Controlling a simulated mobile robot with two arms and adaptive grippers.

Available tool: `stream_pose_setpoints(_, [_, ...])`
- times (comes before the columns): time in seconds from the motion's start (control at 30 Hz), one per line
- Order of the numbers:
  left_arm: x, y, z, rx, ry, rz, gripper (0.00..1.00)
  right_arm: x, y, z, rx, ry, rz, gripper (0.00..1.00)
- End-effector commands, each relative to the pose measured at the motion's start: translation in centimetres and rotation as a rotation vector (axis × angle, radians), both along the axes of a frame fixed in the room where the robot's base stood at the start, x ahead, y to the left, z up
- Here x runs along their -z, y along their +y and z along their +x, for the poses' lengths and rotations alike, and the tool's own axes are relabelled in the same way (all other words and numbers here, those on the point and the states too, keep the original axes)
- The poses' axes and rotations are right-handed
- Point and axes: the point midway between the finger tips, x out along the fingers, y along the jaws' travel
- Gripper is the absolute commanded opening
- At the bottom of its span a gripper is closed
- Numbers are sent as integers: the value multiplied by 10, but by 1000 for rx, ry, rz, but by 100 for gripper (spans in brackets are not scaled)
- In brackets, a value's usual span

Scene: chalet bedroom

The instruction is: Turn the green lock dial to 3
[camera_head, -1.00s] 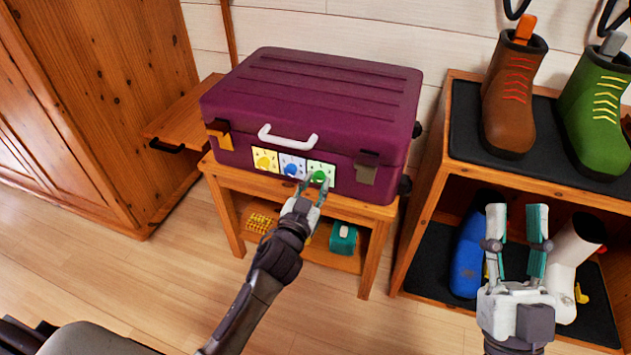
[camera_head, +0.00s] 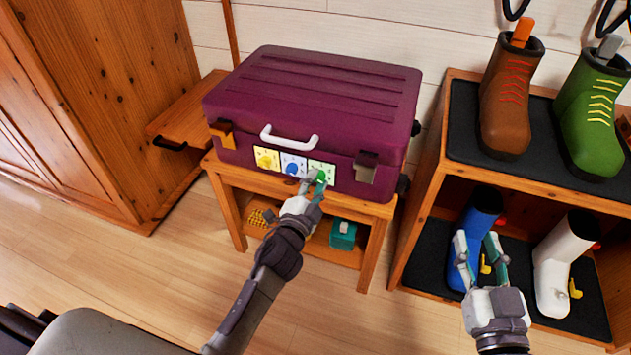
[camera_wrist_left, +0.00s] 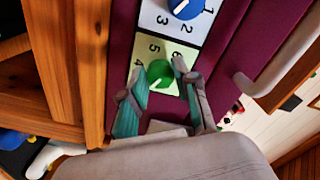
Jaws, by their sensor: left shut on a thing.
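The green lock dial (camera_head: 321,176) sits on a pale green plate at the right of three dials on the maroon suitcase (camera_head: 312,110). My left gripper (camera_head: 316,182) is shut on the green dial, one finger on each side. In the left wrist view, the green dial (camera_wrist_left: 160,73) shows between the fingertips (camera_wrist_left: 158,85). The numbers 4, 5 and 6 are readable around it, and a white mark shows on its lower-left part. The rest of its scale is hidden. My right gripper (camera_head: 477,245) is open and empty in front of the blue boot.
The blue dial (camera_head: 292,169) and yellow dial (camera_head: 266,161) are left of the green one, below a white handle (camera_head: 285,137). The suitcase stands on a wooden table (camera_head: 232,176). A shelf (camera_head: 428,180) at the right holds boots, including a blue boot (camera_head: 470,230).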

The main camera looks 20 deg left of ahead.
Motion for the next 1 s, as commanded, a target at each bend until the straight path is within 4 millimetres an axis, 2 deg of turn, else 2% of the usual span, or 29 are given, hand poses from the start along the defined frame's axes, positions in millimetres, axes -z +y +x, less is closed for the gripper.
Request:
stream_pose_setpoints(0.67, [1,-1,-1,2,1,55,0,5,-1,0,2,27,-6,40])
stream_pose_setpoints(0.7, [1,-1,-1,2,1,55,37,5,-1,0,2,27,-6,40])
stream_pose_setpoints(0.8, [1,-1,-1,1,0,55,54,5,-1,0,2,27,-6,40])
stream_pose_setpoints(1.0, [1,0,0,1,-1,55,55,4,-1,0,2,25,-6,40])
